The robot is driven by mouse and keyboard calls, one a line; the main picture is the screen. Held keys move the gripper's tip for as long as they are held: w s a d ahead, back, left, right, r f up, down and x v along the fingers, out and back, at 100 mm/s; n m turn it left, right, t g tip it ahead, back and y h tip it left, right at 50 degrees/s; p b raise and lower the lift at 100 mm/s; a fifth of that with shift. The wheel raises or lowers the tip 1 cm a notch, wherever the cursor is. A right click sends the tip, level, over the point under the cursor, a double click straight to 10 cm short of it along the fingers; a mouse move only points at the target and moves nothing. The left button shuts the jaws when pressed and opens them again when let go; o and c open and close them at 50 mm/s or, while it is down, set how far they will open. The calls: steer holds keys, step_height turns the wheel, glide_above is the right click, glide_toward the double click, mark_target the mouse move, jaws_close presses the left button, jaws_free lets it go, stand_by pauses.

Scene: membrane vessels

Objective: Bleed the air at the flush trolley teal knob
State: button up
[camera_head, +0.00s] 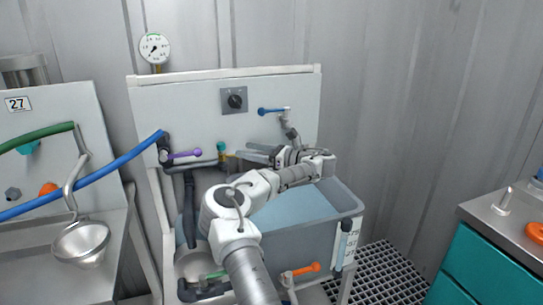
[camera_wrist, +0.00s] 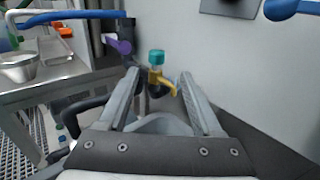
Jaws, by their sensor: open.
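The teal knob (camera_wrist: 156,57) sits upright on top of a brass fitting (camera_wrist: 155,76) with a yellow lever, in front of the white panel. In the head view the teal knob (camera_head: 221,146) shows small at the panel's lower middle, just left of my gripper (camera_head: 248,154). In the wrist view my open gripper (camera_wrist: 158,86) points at the brass fitting, with one finger to each side in the picture. The knob appears beyond the fingertips and nothing is held. I cannot tell the exact gap between them.
A purple lever (camera_head: 184,154) with a dark pipe lies left of the knob. A blue lever (camera_head: 272,111) and black dial (camera_head: 235,101) are on the panel (camera_head: 170,110) above. A blue hose (camera_head: 105,172) runs to the left. The grey tank (camera_head: 300,205) stands below my arm.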

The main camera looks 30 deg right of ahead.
steer(key=v, duration=0.7)
steer(key=shift+s, duration=0.4)
steer(key=shift+d, duration=0.1)
stand_by(6.8)
